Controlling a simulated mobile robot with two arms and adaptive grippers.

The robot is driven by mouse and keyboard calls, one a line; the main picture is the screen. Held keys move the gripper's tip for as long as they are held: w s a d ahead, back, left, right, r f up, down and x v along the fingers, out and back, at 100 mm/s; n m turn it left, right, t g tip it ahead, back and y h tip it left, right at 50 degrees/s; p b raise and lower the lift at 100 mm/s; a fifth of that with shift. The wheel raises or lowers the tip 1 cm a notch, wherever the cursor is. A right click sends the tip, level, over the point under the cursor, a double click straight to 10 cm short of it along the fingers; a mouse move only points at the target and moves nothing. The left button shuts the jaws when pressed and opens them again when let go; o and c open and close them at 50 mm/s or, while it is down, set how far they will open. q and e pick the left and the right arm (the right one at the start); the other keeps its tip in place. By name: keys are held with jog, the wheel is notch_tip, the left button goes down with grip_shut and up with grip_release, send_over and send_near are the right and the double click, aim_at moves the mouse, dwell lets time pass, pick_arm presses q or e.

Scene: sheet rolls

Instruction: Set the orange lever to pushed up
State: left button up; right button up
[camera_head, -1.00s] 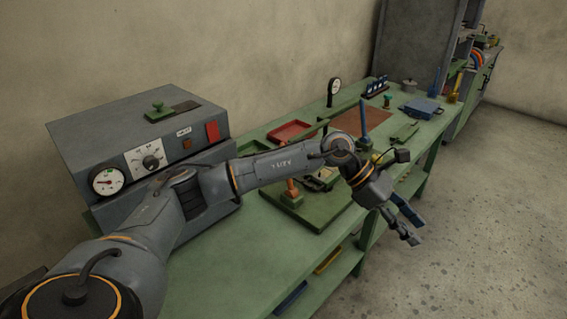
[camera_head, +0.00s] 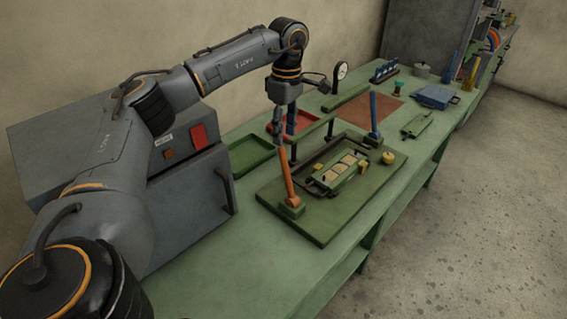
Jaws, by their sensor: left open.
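The orange lever (camera_head: 286,176) rises from a small green block on the dark green board (camera_head: 318,234). It stands nearly upright, its top leaning slightly left. My left gripper (camera_head: 284,122) points down at the lever's upper end, its jaws open. The lever's top lies between or just in front of the fingers; I cannot tell whether they touch it. My right gripper is not in view.
A blue lever (camera_head: 374,115) stands at the board's far side. A green fixture (camera_head: 330,181) with pale pieces lies on the board. A grey machine box (camera_head: 186,205) stands left.

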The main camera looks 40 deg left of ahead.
aim_at(283, 148)
pick_arm(q)
jog(key=f, duration=0.3)
jog(key=shift+s+f+p, duration=0.2)
jog(key=shift+f+p, duration=0.15)
jog(key=shift+f, duration=0.05)
notch_tip(283, 148, down, 2)
jog(key=shift+w+a+f, duration=0.1)
jog(key=shift+a, duration=0.05)
notch_tip(283, 148, down, 5)
jog(key=shift+f+p, duration=0.15)
jog(key=shift+p, duration=0.55)
jog(key=shift+f, duration=0.6)
grip_shut()
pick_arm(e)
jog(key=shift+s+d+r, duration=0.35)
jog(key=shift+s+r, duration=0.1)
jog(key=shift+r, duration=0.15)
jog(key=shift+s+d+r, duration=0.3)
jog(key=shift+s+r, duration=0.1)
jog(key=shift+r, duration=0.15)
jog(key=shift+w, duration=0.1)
